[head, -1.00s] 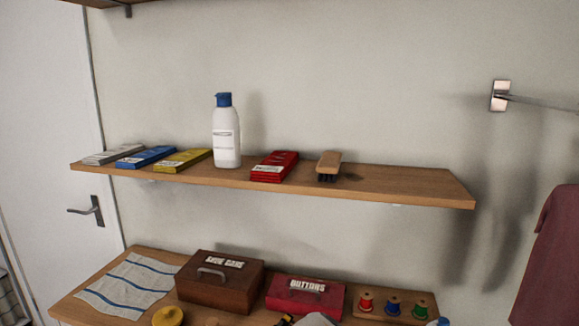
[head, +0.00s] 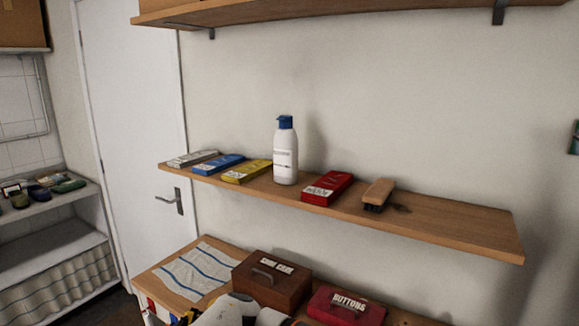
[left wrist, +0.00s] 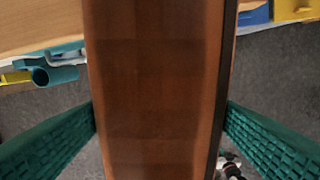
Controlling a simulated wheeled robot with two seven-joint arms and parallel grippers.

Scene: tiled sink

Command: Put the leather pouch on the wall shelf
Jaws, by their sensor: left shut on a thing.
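The leather pouch (left wrist: 155,60) fills the middle of the left wrist view as a smooth brown slab with a dark strip along its right side. My left gripper (left wrist: 160,115) is shut on it, with one green ribbed finger on each side. Its far ends run out of the picture. The wall shelf (head: 455,222) is a wooden board across the middle of the head view. Its right end is bare. The pouch and left fingertips cannot be made out in the head view; only a white part of my arm shows at the bottom edge. My right gripper is not in view.
On the shelf are several flat packets, including a yellow one (head: 247,171), a white bottle (head: 286,155), a red packet (head: 328,187) and a brush (head: 378,193). Another shelf (head: 330,8) hangs above. Below are a brown box (head: 270,280), a red buttons box (head: 345,308) and a striped cloth (head: 198,272).

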